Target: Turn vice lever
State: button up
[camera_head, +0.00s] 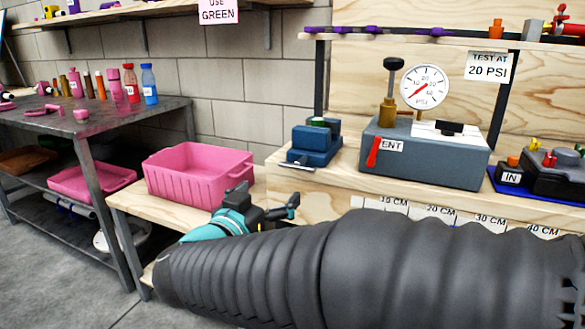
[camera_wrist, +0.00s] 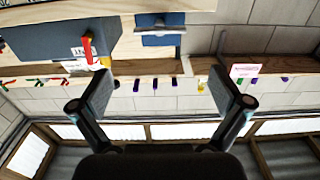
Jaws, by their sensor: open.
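The blue vice (camera_head: 316,142) sits on the left end of the wooden workbench in the head view. Its pale lever bar (camera_head: 297,166) lies level at its front, over the bench edge. In the wrist view, which looks upside down, the vice (camera_wrist: 160,41) is at the top centre with the lever (camera_wrist: 157,30) across it. My gripper (camera_head: 267,203) is open and empty, below and left of the vice in the head view, apart from the lever. Its two fingers are spread wide in the wrist view (camera_wrist: 160,105).
A blue-grey test box (camera_head: 425,155) with a red lever (camera_head: 373,151) and a gauge (camera_head: 424,87) stands right of the vice. A pink bin (camera_head: 198,177) sits on a lower wooden shelf to the left. My dark arm covers the bench front.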

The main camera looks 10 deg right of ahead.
aim_at(295, 168)
jog(key=x, duration=1.3)
jog(key=shift+w+d, duration=0.2)
jog(key=c, duration=0.8)
